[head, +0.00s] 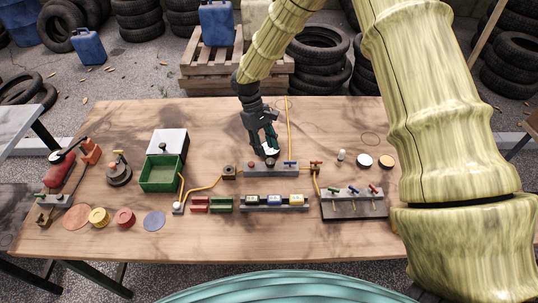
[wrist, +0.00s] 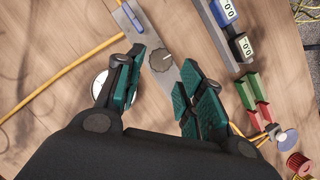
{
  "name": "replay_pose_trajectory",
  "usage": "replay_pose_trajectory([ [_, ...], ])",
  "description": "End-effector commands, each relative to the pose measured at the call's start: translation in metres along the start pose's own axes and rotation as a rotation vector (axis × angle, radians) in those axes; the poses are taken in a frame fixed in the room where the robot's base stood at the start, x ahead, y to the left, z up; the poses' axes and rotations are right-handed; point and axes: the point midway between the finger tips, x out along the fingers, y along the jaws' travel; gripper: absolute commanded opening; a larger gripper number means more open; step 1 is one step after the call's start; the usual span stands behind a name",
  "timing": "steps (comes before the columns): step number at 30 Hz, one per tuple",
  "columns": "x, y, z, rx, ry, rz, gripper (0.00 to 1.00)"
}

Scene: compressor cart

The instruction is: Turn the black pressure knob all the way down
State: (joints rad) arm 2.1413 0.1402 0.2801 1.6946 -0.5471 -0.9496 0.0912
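The pressure knob shows in the wrist view as a dark grey, ribbed round knob (wrist: 162,60) with a white pointer line. It sits on a grey metal panel (wrist: 126,20), which also shows in the head view (head: 285,171). My gripper (head: 268,147) points down over this panel. In the wrist view my gripper (wrist: 163,68) is open, with one teal-padded finger on each side of the knob. The fingers appear apart from the knob, and nothing is held. A white round gauge (wrist: 98,85) is partly hidden behind the left finger.
A rail of display blocks (head: 275,203) lies in front of the panel. A yellow hose (head: 206,187) runs to its left. A green box (head: 160,172) stands at left, and a plate with several small valves (head: 353,206) at right. The table's (head: 325,120) back is mostly clear.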

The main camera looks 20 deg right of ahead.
Motion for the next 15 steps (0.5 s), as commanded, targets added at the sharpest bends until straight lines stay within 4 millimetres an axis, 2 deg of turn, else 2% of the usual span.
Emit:
replay_pose_trajectory([
  [6,0.029,-0.001,0.0,-0.001,-0.001,-0.001,0.38],
  [15,0.047,0.0,-0.001,-0.001,0.001,0.0,0.38],
])
